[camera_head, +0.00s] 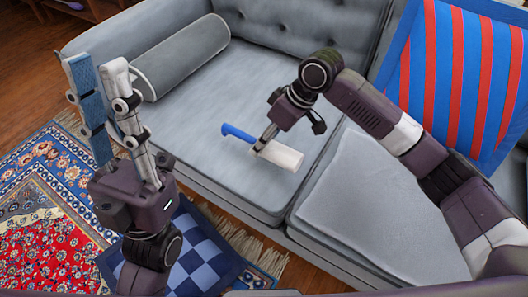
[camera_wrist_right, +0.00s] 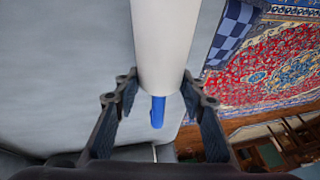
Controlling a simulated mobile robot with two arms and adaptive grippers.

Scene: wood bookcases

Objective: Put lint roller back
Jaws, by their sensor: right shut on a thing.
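The lint roller (camera_head: 281,154) has a white roll and a blue handle. My right gripper (camera_head: 262,146) is shut on its white roll, over the front part of the grey sofa seat. In the right wrist view the white roll (camera_wrist_right: 165,45) passes between the two fingers (camera_wrist_right: 160,92), with the blue handle below it. I cannot tell whether the roller touches the seat. My left gripper (camera_head: 97,68) is raised at the left with its fingers apart and nothing between them.
The grey sofa (camera_head: 205,105) has a bolster (camera_head: 181,57) at its left end. A red and blue striped cushion (camera_head: 455,75) leans at the right. A blue checkered cushion (camera_head: 200,250) lies on the patterned rug (camera_head: 45,215) in front. Much of the seat is clear.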

